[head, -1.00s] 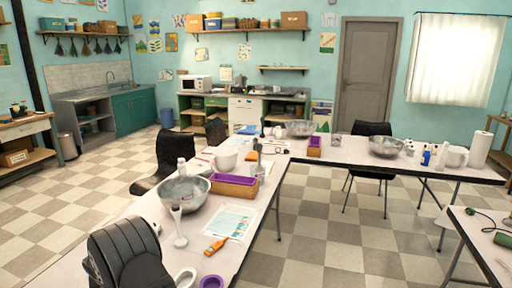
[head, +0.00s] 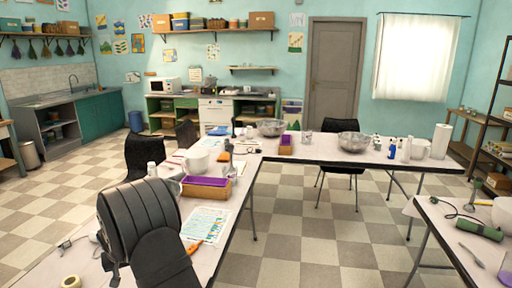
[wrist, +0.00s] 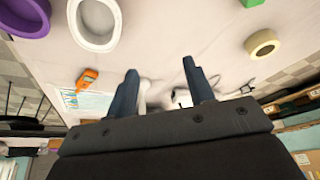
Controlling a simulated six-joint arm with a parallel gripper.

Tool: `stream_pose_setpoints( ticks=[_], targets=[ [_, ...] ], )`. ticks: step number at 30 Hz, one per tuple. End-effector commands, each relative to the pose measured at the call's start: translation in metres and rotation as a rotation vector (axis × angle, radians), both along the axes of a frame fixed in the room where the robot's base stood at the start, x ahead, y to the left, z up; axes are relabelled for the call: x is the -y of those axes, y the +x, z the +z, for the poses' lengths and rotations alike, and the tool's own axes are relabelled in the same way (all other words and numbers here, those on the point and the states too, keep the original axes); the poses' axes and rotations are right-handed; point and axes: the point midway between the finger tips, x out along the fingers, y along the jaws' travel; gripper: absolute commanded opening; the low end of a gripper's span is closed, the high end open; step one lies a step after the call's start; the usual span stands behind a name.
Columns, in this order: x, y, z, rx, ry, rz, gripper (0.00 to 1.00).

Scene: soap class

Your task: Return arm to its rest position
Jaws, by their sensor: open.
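My gripper (wrist: 160,67) is open in the wrist view, with two dark fingers apart and nothing held between them. It is above the pale table top (wrist: 190,25). White items partly show between and behind the fingers, too hidden to name. My dark arm rises over the near left table in the head view and hides part of it. The fingers do not show clearly there.
An orange handheld device (head: 194,247) lies by a printed sheet (head: 208,224) and a box with purple lining (head: 205,190).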

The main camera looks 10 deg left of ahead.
Motion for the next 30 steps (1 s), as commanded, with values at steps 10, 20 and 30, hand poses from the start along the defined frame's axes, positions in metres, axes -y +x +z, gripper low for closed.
stream_pose_setpoints(
  ticks=[10,20,30],
  targets=[
    [0.053,0.048,0.0,-0.004,-0.003,-0.18,0.48],
    [0.106,0.087,-0.002,-0.006,-0.005,-0.352,0.48],
    [0.165,0.122,-0.002,-0.006,-0.005,-0.53,0.48]
  ],
)
